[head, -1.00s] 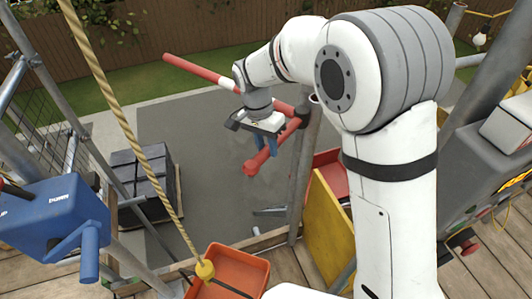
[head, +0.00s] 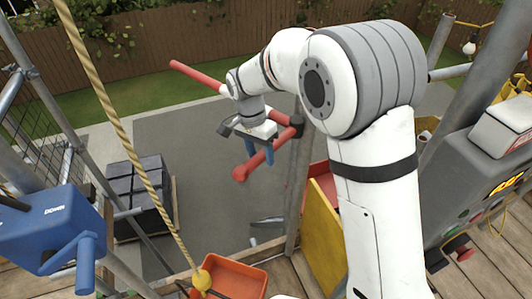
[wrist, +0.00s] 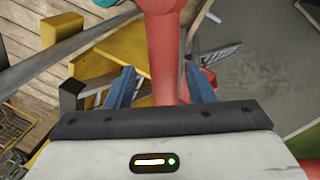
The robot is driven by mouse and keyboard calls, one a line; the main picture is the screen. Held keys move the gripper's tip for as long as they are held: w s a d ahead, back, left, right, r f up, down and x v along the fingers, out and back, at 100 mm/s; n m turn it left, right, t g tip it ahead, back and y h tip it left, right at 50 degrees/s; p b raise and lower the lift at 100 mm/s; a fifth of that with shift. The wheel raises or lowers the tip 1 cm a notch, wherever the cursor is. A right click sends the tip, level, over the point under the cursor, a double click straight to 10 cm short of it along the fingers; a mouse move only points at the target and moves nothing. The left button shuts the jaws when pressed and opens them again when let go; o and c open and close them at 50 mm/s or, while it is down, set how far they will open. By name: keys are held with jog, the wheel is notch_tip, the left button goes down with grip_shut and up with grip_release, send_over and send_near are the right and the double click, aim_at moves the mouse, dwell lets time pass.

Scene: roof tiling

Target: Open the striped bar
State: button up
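The red and white striped bar (head: 197,76) reaches out to the left from a black joint on a metal post, over the grey floor below. A short red arm with a round knob (head: 240,174) extends from the same joint toward the lower left. My gripper (head: 259,155) is at this short red arm, its blue fingers pointing down. In the wrist view the red arm (wrist: 166,70) runs between the two fingers (wrist: 160,88), with a gap on each side. My gripper hides part of the bar's white stripe in the head view.
A blue winch box (head: 45,230) with a crank is at left, beside a hanging rope (head: 120,130). An orange tray (head: 235,268) is at the bottom. A yellow panel (head: 325,235) stands behind my arm. Dark stacked blocks (head: 135,190) sit on a pallet below.

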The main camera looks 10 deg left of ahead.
jog(key=r, duration=0.2)
jog(key=a+r, duration=0.1)
jog(key=r, duration=0.2)
jog(key=r+b, duration=0.1)
jog(key=r, duration=0.1)
jog(key=shift+w+a+r, duration=0.25)
jog(key=shift+w+r, duration=0.05)
jog(key=shift+r, duration=0.05)
